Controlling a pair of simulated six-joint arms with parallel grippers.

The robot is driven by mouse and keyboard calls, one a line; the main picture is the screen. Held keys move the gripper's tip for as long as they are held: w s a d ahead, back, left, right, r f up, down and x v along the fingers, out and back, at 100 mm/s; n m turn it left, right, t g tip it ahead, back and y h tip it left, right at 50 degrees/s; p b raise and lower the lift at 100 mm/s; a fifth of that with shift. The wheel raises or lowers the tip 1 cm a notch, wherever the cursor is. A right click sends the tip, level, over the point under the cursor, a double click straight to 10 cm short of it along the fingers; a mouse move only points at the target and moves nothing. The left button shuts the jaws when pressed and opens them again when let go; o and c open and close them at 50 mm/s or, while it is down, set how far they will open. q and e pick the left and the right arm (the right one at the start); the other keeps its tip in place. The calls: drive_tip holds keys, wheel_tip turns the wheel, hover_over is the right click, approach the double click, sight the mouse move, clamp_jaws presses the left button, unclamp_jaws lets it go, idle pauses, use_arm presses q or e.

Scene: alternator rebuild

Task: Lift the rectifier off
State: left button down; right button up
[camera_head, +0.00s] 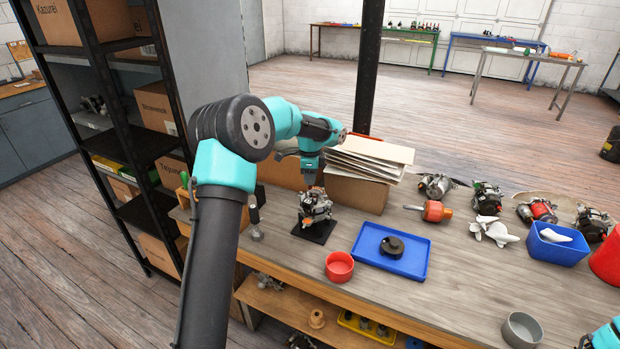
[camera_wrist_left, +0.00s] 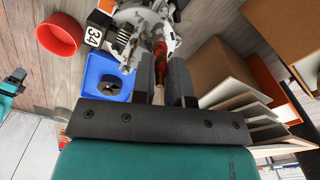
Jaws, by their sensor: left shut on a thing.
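The alternator (camera_head: 314,203) stands on a black base plate (camera_head: 314,231) near the left end of the workbench. It also shows at the top of the left wrist view as a silver housing (camera_wrist_left: 132,14). My left gripper (camera_head: 310,182) points down onto its top. In the left wrist view the two dark fingers (camera_wrist_left: 161,75) are close together on the rectifier, a narrow piece with red and brass-coloured parts (camera_wrist_left: 159,50). The fingers hide most of it. I cannot tell whether it is clear of the housing. Of my right arm, only a teal part shows at the lower right corner.
A blue tray (camera_head: 372,262) holds a dark round part (camera_head: 392,246), with a red bowl (camera_head: 339,266) beside it. Cardboard with stacked sheets (camera_head: 371,150) stands behind the alternator. Other parts and a blue bin (camera_head: 556,251) lie to the right. The front middle of the bench is clear.

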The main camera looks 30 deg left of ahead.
use_arm(q)
drive_tip(key=shift+r, duration=0.2)
drive_tip(key=shift+r, duration=0.95)
drive_tip(key=shift+r, duration=0.1)
